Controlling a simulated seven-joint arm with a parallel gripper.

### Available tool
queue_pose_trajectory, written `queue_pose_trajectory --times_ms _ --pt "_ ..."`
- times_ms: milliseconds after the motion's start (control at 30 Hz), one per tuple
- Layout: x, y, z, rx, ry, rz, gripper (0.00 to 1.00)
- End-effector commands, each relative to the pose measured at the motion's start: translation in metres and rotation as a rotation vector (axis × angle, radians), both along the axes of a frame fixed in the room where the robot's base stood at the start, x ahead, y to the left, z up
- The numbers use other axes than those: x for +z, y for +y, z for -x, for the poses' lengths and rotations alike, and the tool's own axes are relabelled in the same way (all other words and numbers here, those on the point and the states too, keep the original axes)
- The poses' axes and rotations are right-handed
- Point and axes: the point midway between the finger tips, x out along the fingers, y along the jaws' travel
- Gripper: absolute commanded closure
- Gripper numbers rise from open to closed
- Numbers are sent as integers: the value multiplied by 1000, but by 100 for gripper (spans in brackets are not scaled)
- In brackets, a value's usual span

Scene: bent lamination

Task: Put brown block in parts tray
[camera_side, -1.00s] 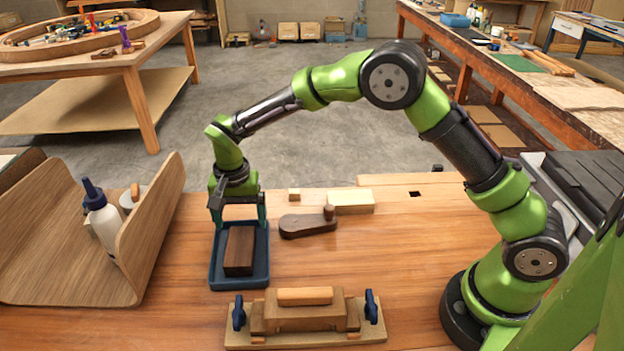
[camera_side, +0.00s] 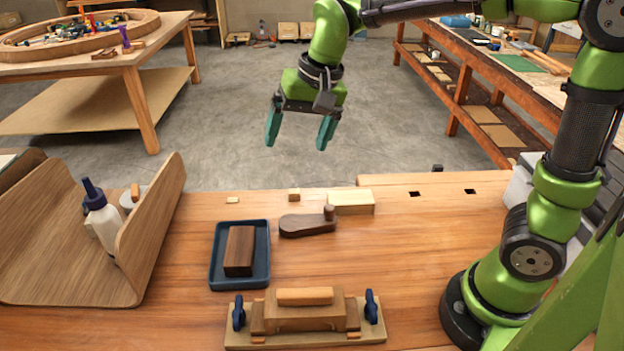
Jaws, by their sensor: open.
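The brown block (camera_side: 239,250) lies flat inside the blue parts tray (camera_side: 262,279) on the workbench. The block sits within the tray's rim, a little left of its middle. My gripper (camera_side: 296,140) is open and empty. It hangs in the air well above the bench, up and to the right of the tray, with its teal fingers spread apart and pointing down.
A dark wooden piece with a knob (camera_side: 305,224) and a pale block (camera_side: 351,202) lie right of the tray. A clamped wooden form (camera_side: 305,320) stands in front. A curved wood holder (camera_side: 150,235) with a glue bottle (camera_side: 101,215) is at left.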

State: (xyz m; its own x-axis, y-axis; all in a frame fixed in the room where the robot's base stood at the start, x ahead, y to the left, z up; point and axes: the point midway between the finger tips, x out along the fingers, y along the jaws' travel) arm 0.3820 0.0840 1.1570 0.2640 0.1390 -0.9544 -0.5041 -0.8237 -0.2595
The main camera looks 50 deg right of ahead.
Motion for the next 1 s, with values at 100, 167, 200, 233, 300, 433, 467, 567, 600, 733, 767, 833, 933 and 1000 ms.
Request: queue_pose_trajectory --times_ms 100,167,200,233,300,433,467,567,600,733,767,833,933,1000 --pt "17 -21 48 53 -116 -6 12" --pt "18 -29 70 78 -172 -2 12" --pt "18 -34 83 94 -207 2 12" --pt "17 -37 93 106 -234 8 12" --pt "13 -43 112 129 -287 20 12" --pt "4 -49 136 157 -357 41 12" --pt "2 -50 139 160 -366 45 12" --pt "-1 -51 145 170 -388 55 12" --pt "-2 -52 147 172 -391 56 12" --pt "-3 -52 147 173 -391 57 12" --pt "-3 -52 147 173 -391 57 12" --pt "-3 -52 147 173 -390 56 12" --pt "-3 -52 147 173 -390 56 12" --pt "-3 -52 147 173 -390 56 12"
